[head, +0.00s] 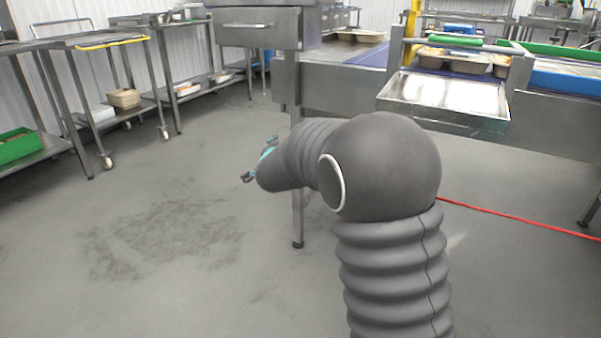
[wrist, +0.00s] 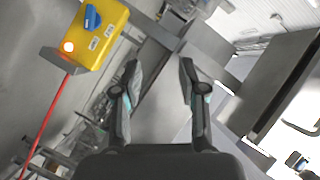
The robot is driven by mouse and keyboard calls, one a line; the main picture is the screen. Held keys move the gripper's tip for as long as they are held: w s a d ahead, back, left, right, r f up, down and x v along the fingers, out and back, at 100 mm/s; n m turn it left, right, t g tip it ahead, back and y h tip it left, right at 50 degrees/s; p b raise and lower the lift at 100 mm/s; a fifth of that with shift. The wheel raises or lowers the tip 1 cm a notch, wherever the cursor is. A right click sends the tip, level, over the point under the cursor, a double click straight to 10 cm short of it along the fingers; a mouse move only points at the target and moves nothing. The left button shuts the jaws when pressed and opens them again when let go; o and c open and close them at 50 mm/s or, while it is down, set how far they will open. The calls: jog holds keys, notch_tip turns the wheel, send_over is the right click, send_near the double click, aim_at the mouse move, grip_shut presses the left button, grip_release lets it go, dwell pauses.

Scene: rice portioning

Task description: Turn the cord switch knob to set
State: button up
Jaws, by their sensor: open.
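The cord switch is a yellow box (wrist: 101,42) at the upper left of the wrist view. Its blue knob (wrist: 92,18) sits on the face near the top edge, and small labels lie beside it. I cannot read the labels or tell the knob's setting. An orange light (wrist: 68,46) glows at the box's lower left. A red cord (wrist: 48,118) runs down from there. My gripper (wrist: 159,68) is open and empty, to the right of the box and apart from the knob. In the head view my gripper (head: 261,161) shows small at the arm's end; the knob is not visible there.
A red cable (head: 520,218) crosses the right of the head view. A steel conveyor frame with a tray (head: 445,98) stands at the right. Wheeled steel tables (head: 75,42) line the left wall. The floor (head: 150,215) at left is clear.

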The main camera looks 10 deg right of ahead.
jog(key=w+d+f+m+h+b, duration=0.1)
jog(key=w+f+m+h, duration=0.25)
jog(key=f, duration=0.55)
jog(key=w+f+m+h+b, duration=0.1)
jog(key=w+f+m+h, duration=0.1)
jog(key=f+m+h, duration=0.5)
jog(key=w+d+f+n+y, duration=0.1)
jog(key=w+d+n+y, duration=0.1)
jog(key=w+d, duration=0.6)
jog(key=w, duration=0.3)
jog(key=shift+d+f+g, duration=0.15)
jog(key=shift+f+g, duration=0.15)
jog(key=shift+g, duration=0.1)
jog(key=shift+n, duration=0.25)
grip_shut()
